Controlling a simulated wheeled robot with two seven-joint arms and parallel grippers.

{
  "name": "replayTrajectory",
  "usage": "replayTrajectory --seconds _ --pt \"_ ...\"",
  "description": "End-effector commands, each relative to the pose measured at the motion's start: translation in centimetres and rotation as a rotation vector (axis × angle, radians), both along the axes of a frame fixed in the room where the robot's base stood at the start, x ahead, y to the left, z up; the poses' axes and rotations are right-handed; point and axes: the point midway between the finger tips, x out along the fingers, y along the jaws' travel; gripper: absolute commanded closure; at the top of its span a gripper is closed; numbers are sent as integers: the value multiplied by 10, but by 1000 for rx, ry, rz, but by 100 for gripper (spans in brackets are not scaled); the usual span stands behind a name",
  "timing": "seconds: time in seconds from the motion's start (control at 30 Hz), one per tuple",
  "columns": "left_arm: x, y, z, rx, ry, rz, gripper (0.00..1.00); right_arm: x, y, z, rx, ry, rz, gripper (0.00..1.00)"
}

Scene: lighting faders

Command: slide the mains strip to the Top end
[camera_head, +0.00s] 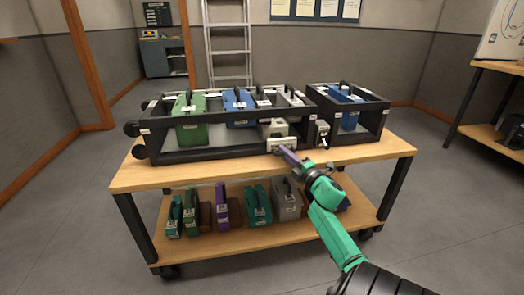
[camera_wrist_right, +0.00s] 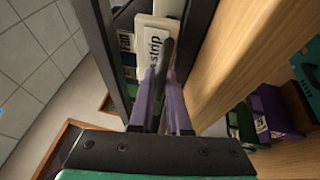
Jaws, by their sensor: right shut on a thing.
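The mains strip (camera_head: 282,144) shows as a pale block with a label at the front rail of the long black rack. In the right wrist view it is a white block (camera_wrist_right: 152,50) whose visible lettering reads "strip"; the rest of the name is hidden. My right gripper (camera_head: 290,156), with purple fingers and a green wrist, reaches it from the front right. In the right wrist view its fingers (camera_wrist_right: 163,88) are closed around a narrow dark piece in front of the block. My left gripper is not in view.
The long rack (camera_head: 205,153) holds a green case (camera_head: 190,130) and a blue case (camera_head: 238,112). A smaller rack (camera_head: 362,135) stands to its right, with a pale block (camera_head: 322,132) at its near left corner. Several cases fill the lower shelf. The front tabletop strip is clear.

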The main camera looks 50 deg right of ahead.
Motion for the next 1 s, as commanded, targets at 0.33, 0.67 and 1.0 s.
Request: replayTrajectory --seconds 0.33,0.67,1.0 --pt "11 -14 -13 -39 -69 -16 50 -30 -40 -1 3 0 -9 100" --pt "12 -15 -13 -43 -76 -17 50 -32 -42 0 3 -2 -11 100" --pt "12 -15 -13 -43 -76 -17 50 -30 -40 0 2 -1 -6 55"
